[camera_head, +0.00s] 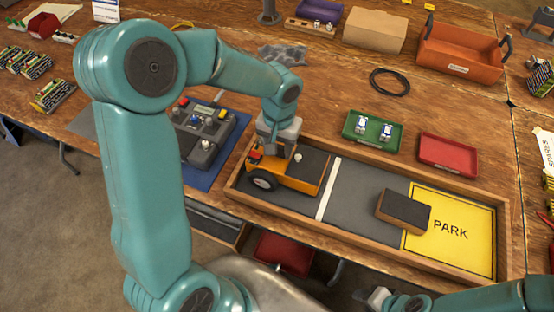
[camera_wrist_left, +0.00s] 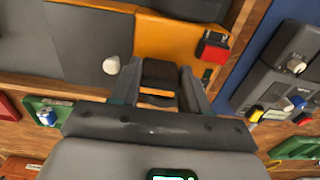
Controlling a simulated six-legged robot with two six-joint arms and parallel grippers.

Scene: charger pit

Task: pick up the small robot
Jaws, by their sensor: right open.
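The small robot (camera_head: 300,184) is an orange wheeled cart with a dark top, a white knob and a red part. It stands at the left end of a wooden-walled tray (camera_head: 350,236). My left gripper (camera_head: 280,147) is down at the cart's rear top. In the left wrist view its fingers (camera_wrist_left: 160,82) lie on either side of a dark block above the orange body (camera_wrist_left: 165,38); whether they press on it cannot be told. My right gripper (camera_head: 374,298) is open at the bottom edge, apart from the tray.
A dark-topped brown block (camera_head: 403,211) lies in the tray partly over the yellow PARK pad (camera_head: 465,231). A grey control box (camera_head: 205,135) stands left of the tray. A green tray (camera_head: 357,139) and a red tray (camera_head: 446,152) sit just behind it.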

